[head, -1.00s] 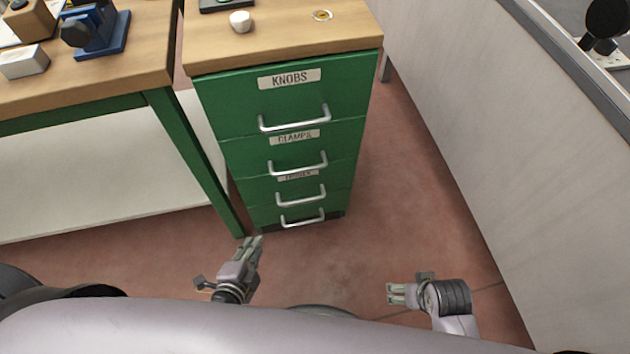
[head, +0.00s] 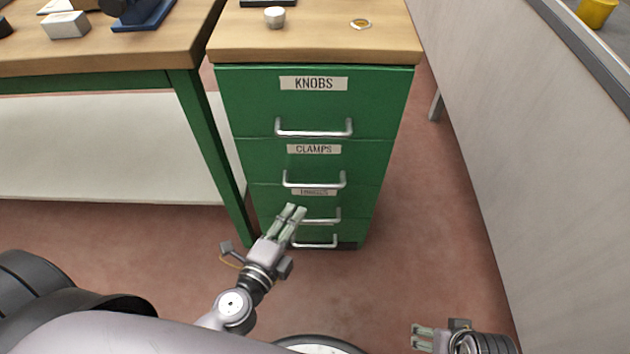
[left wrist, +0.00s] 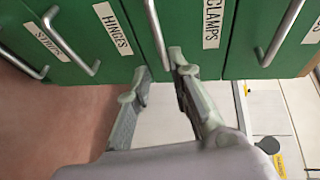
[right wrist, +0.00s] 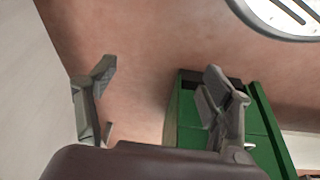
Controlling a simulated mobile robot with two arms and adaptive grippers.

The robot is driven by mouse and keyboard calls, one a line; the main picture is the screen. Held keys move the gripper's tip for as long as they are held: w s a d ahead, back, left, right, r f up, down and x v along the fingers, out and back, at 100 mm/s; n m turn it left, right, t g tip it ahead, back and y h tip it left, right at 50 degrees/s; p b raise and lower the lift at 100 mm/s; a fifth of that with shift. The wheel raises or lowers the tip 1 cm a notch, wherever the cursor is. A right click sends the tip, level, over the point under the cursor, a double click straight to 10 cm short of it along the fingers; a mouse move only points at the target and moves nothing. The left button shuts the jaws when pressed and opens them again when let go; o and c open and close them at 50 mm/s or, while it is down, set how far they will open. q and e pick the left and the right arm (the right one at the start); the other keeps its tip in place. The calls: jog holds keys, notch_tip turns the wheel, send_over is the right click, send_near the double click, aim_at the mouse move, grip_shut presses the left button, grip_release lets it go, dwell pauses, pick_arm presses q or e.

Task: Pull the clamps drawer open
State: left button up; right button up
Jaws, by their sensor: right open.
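The clamps drawer (head: 268,155) is the second from the top in a green cabinet, flush with the drawers around it. Its silver bar handle (head: 315,183) sits below the CLAMPS label (head: 313,149). My left gripper (head: 296,210) is in front of the cabinet, just below that handle in the head view. In the left wrist view its fingers are apart, and the clamps handle (left wrist: 156,32) shows between the fingertips; I cannot tell the depth gap. My right gripper (head: 416,337) is open and empty, low at the right, away from the cabinet.
The knobs drawer (head: 245,100) is above, with its own handle (head: 314,132); the hinges handle (head: 322,220) and another are below.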

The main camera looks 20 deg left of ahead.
aim_at(315, 186)
pick_arm(q)
jog(key=p+x, duration=0.1)
jog(key=x, duration=0.9)
jog(key=shift+w+p, duration=0.15)
jog(key=shift+p, duration=0.2)
jog(key=shift+x, duration=0.8)
pick_arm(e)
notch_tip(315, 186, down, 8)
jog(key=shift+s+r, duration=0.15)
jog(key=shift+r, duration=0.1)
pick_arm(q)
grip_shut()
pick_arm(e)
jog(key=shift+a, duration=0.1)
